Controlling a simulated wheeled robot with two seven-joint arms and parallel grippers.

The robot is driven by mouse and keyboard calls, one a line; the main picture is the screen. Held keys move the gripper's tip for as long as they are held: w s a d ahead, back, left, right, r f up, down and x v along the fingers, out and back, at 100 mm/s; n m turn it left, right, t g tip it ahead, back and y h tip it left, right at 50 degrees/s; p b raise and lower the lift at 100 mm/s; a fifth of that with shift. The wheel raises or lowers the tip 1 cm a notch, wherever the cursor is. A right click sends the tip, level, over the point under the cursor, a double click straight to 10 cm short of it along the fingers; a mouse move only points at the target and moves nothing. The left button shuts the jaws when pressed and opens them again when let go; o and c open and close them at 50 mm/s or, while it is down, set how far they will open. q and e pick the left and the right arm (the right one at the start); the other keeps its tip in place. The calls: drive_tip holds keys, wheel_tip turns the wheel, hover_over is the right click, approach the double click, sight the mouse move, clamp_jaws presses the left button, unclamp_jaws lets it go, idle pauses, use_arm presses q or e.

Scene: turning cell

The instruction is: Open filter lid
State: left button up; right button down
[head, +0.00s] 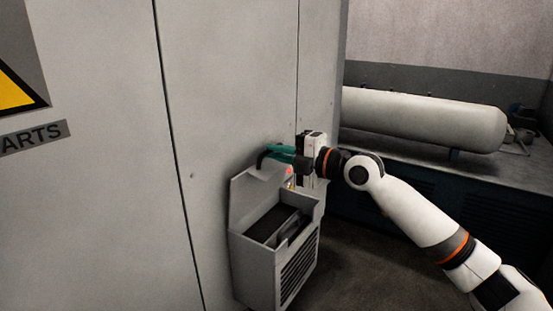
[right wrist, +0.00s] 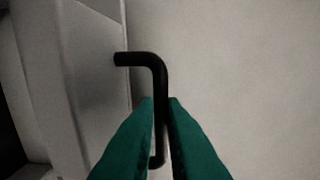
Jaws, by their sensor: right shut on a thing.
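The filter box (head: 267,262) is a grey louvred housing fixed to the side of the cabinet. Its lid (head: 245,200) stands raised at the left, and the dark inside (head: 273,222) shows. My right gripper (head: 270,152) has green fingers and is at the lid's upper edge. In the right wrist view its fingertips (right wrist: 161,102) are shut on the black bent handle (right wrist: 140,59) of the lid. The lid panel (right wrist: 85,60) shows at the left there. The handle also shows in the head view (head: 261,158). My left gripper is not in view.
The large grey cabinet wall (head: 215,90) stands close behind the box and fills the left side. A white cylindrical tank (head: 430,118) lies on a dark bench (head: 520,165) at the right. Open floor (head: 370,270) shows to the right of the box.

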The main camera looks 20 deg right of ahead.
drive_tip(key=c, duration=1.5)
unclamp_jaws()
drive_tip(key=shift+s+d+f, duration=0.1)
drive_tip(key=shift+s+d, duration=0.1)
drive_tip(key=shift+d, duration=0.05)
drive_tip(key=b+v, duration=0.5)
drive_tip(key=v, duration=0.6)
drive_tip(key=shift+s, duration=0.2)
drive_tip(key=shift+d, duration=0.1)
